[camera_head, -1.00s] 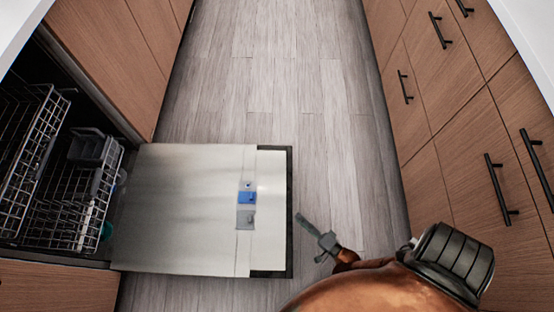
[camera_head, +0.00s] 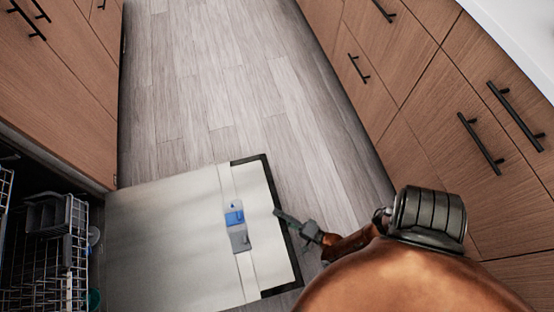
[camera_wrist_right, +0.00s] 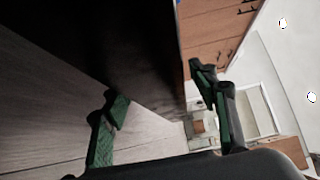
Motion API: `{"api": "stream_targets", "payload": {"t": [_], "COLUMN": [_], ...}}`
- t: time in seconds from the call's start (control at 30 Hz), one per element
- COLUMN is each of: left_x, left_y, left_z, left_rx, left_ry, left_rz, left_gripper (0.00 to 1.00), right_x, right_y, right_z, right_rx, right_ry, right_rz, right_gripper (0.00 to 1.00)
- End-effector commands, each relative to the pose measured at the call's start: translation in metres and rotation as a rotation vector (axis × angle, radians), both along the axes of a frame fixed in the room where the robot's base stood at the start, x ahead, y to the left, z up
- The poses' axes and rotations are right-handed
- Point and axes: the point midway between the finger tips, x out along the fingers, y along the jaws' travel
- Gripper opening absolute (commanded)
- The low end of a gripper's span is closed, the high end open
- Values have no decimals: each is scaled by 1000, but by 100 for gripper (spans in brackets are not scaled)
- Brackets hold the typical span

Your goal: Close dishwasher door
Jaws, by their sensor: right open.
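The dishwasher door (camera_head: 160,240) lies open and flat, reaching out over the floor from the dishwasher on the left. Its inner face is pale, with a blue and grey detergent dispenser (camera_head: 236,228) near its dark outer edge. My right gripper (camera_head: 287,222) is at that outer edge, at the right side of the door. In the right wrist view, its two green-padded fingers (camera_wrist_right: 160,95) are spread apart, with the dark door edge (camera_wrist_right: 150,50) beyond and between them. I cannot tell whether they touch it. My left gripper is not in view.
The dishwasher rack (camera_head: 45,250) with a grey basket stands inside at the left. Wooden cabinets with black handles line both sides; the right-hand drawers (camera_head: 440,100) are close to my right arm. The wood floor (camera_head: 220,80) between them is clear.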

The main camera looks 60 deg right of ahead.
Motion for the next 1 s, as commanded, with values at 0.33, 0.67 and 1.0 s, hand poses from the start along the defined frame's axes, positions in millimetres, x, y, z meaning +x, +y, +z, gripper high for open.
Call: {"api": "stream_targets", "payload": {"t": [0.33, 0.67, 1.0], "left_x": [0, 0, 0], "left_y": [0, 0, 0], "left_z": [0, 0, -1], "left_rx": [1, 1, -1], "left_ry": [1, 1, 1], "left_rz": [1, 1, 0], "left_gripper": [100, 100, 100], "right_x": [-3, -2, -1], "right_y": [-5, -3, -1], "right_z": [0, 0, 0], "right_rx": [-1, -1, -1], "right_ry": [1, 1, 1], "right_rz": [-9, -6, -3], "right_gripper": [42, 19, 0]}}
